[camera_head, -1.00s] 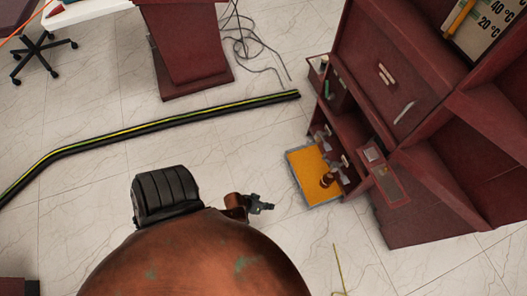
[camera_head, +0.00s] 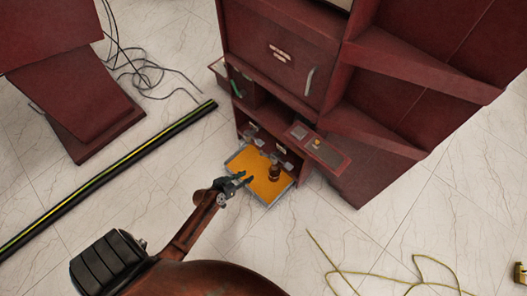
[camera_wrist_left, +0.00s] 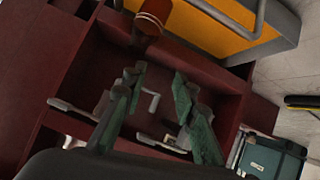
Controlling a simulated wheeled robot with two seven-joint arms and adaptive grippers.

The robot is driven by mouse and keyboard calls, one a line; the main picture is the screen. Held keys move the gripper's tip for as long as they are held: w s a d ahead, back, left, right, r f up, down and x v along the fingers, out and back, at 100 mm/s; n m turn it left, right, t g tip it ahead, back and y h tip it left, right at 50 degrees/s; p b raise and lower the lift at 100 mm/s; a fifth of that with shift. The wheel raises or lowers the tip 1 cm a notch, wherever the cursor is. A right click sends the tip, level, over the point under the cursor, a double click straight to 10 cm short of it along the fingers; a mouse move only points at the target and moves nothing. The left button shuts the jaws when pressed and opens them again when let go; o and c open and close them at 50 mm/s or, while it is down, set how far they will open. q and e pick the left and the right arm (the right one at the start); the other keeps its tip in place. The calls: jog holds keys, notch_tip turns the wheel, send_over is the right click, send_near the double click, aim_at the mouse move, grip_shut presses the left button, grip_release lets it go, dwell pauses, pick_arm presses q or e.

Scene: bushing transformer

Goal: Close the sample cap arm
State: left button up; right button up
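The dark red cabinet (camera_head: 275,60) has an open bay with small pale lever-like parts (camera_head: 280,150); I cannot tell which is the sample cap arm. In the left wrist view, a pale lever (camera_wrist_left: 75,111) and a small white hook (camera_wrist_left: 152,103) show in the bay. A grey-rimmed orange tray (camera_head: 248,160) sits at the bay's front with a brown bottle-like object (camera_head: 274,171) on it; this also shows in the left wrist view (camera_wrist_left: 152,14). My left gripper (camera_head: 246,181) is over the tray's left side. Its green fingers (camera_wrist_left: 158,80) are apart and empty. My right gripper is out of view.
A control panel (camera_head: 318,146) juts out beside the bay. A black hose with a yellow stripe (camera_head: 110,175) and loose black cables (camera_head: 150,72) lie on the floor at left. A yellow cord (camera_head: 385,276) lies at lower right. Tiled floor between is clear.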

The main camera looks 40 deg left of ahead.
pick_arm(q)
jog(key=m+t+b, duration=0.1)
jog(key=m+t, duration=0.1)
send_near(261, 152)
notch_tip(261, 152, down, 2)
jog(key=w, duration=0.2)
jog(key=b+x, duration=0.3)
jog(key=x, duration=0.5)
jog(key=shift+w+a, duration=0.1)
jog(key=shift+w, duration=0.05)
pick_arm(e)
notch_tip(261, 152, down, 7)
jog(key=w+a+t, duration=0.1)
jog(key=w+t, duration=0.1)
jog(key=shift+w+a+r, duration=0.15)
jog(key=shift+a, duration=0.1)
pick_arm(q)
jog(key=shift+r, duration=0.1)
jog(key=shift+c, duration=0.3)
grip_shut()
